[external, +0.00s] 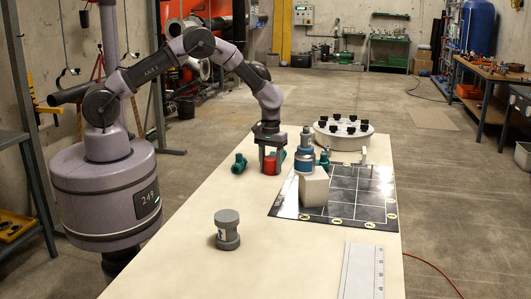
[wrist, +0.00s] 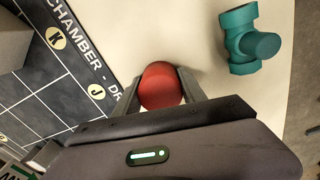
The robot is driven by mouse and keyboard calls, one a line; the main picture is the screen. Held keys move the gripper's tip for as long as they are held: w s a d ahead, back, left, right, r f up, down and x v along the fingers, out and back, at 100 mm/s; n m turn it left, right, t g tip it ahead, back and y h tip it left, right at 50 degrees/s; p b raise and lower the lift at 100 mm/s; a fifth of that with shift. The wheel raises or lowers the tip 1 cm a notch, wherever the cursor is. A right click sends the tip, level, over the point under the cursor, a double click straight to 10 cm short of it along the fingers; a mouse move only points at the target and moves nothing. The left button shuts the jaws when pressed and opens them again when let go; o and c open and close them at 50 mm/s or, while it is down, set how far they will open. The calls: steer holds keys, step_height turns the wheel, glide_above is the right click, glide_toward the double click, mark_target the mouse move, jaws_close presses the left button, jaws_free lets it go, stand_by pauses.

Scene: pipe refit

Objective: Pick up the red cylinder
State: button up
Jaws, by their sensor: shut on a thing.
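The red cylinder (external: 269,165) is between the fingers of my gripper (external: 269,168) in the external view, low at the table surface. In the wrist view, my gripper (wrist: 158,90) is shut on the red cylinder (wrist: 159,86), with one finger on each side and its round red top facing the camera. Whether its base touches the table or hangs slightly above it, I cannot tell.
A green pipe fitting (external: 239,163) lies left of my gripper and shows in the wrist view (wrist: 250,42). A grey spool (external: 227,230) stands at the front. A round holder (external: 344,136) is behind.

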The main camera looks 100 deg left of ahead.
jaws_close()
steer(key=shift+r, duration=0.1)
